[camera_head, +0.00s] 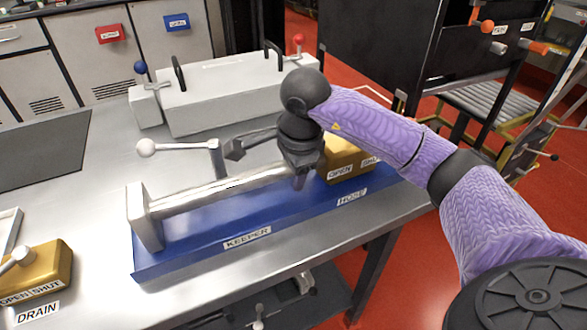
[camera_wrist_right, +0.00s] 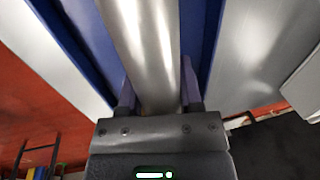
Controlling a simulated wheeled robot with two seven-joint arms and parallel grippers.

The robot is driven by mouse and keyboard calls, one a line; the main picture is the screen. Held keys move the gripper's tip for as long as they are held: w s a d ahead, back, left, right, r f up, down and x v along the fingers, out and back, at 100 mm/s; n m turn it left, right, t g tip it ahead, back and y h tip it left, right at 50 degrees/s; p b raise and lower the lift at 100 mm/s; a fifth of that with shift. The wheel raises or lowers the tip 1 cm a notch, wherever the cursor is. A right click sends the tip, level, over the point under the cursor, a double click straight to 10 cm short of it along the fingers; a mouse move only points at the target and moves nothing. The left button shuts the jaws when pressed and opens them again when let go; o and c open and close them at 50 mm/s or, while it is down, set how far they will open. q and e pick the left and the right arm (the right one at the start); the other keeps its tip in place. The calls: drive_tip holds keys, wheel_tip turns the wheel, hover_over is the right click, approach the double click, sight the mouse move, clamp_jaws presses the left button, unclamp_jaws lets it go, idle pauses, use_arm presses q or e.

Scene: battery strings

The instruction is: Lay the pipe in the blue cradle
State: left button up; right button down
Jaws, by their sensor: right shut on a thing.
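The pipe (camera_head: 215,193) is a silver tube running lengthwise above the blue cradle (camera_head: 290,213), a long blue base with KEEPER and HOSE labels. Its left end meets a pale upright block (camera_head: 147,225) at the cradle's left end. My right gripper (camera_head: 299,180) points down and is shut on the pipe near its right part. In the right wrist view the pipe (camera_wrist_right: 150,45) runs between the two fingers (camera_wrist_right: 157,98), with blue cradle walls on both sides. I cannot tell whether the pipe touches the cradle floor. My left gripper is not in view.
A ball-ended lever (camera_head: 180,146) stands behind the pipe. A gold block (camera_head: 345,158) sits at the cradle's right, partly behind my gripper. A grey box (camera_head: 225,92) with black handles stands behind. Another gold valve block (camera_head: 42,268) labelled DRAIN is at front left.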

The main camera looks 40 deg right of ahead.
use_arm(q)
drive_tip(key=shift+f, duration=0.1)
use_arm(e)
drive_tip(key=shift+f, duration=0.1)
drive_tip(key=shift+c, duration=2.1)
unclamp_jaws()
drive_tip(key=shift+o, duration=1.1)
drive_tip(key=r+p, duration=0.1)
drive_tip(key=r, duration=0.2)
drive_tip(key=s+r+p, duration=0.1)
drive_tip(key=r+p, duration=0.1)
drive_tip(key=r, duration=0.1)
drive_tip(key=r+p, duration=0.1)
drive_tip(key=r, duration=0.2)
drive_tip(key=shift+s+a+r, duration=0.1)
drive_tip(key=shift+s+a, duration=0.15)
drive_tip(key=shift+s, duration=0.1)
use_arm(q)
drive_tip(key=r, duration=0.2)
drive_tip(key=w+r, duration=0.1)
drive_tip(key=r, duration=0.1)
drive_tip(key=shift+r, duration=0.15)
use_arm(e)
drive_tip(key=shift+s+r, duration=0.1)
drive_tip(key=shift+r, duration=0.15)
